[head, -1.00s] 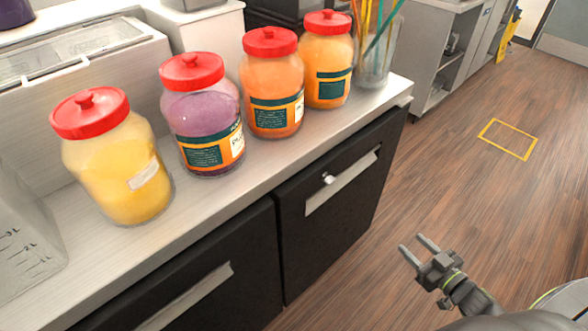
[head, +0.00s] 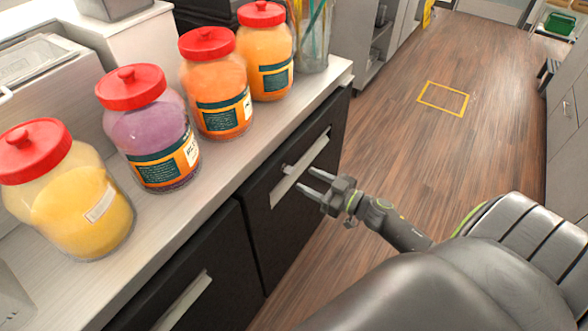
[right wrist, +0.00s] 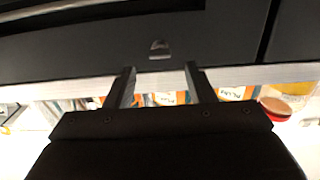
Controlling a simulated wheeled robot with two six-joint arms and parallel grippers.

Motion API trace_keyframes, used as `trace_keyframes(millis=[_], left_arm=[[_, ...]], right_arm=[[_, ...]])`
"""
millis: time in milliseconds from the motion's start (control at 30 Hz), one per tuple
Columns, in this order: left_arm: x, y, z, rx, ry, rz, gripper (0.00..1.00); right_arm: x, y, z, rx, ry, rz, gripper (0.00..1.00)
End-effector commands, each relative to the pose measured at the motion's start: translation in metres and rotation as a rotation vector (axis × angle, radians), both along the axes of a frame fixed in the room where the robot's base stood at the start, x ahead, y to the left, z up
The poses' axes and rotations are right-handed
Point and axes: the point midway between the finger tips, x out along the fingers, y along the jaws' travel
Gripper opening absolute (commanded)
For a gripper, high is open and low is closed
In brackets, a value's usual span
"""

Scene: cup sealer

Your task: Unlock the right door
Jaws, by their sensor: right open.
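The black right door (head: 262,222) is closed in the counter front in the head view, with a slanted pale handle (head: 308,160). A small silver lock (head: 287,168) sits beside the handle's middle. My right gripper (head: 307,180) is open and empty, its fingertips close to the door just right of the lock. In the right wrist view, which looks upside down, the lock (right wrist: 160,48) shows on the dark door, beyond and between the two open fingers (right wrist: 161,76). A gap to the lock seems to remain. My left gripper is not in view.
Several red-lidded jars, such as the purple one (head: 150,135), stand on the white counter (head: 215,175). A glass of straws (head: 312,40) stands at its far end. The left door (head: 180,275) is closed. The wood floor (head: 400,150) to the right is clear.

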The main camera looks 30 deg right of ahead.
Motion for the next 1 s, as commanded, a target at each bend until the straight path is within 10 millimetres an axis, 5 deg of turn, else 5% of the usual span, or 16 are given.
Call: trace_keyframes(millis=[300, 733, 1000], left_arm=[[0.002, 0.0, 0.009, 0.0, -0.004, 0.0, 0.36], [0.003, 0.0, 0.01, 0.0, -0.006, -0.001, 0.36], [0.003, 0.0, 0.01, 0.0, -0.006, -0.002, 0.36]], right_arm=[[0.045, 0.019, 0.0, 0.001, 0.0, -0.001, 0.49], [0.054, 0.022, 0.0, 0.0, 0.001, -0.001, 0.49], [0.054, 0.022, 0.0, 0.0, 0.0, -0.001, 0.15]])
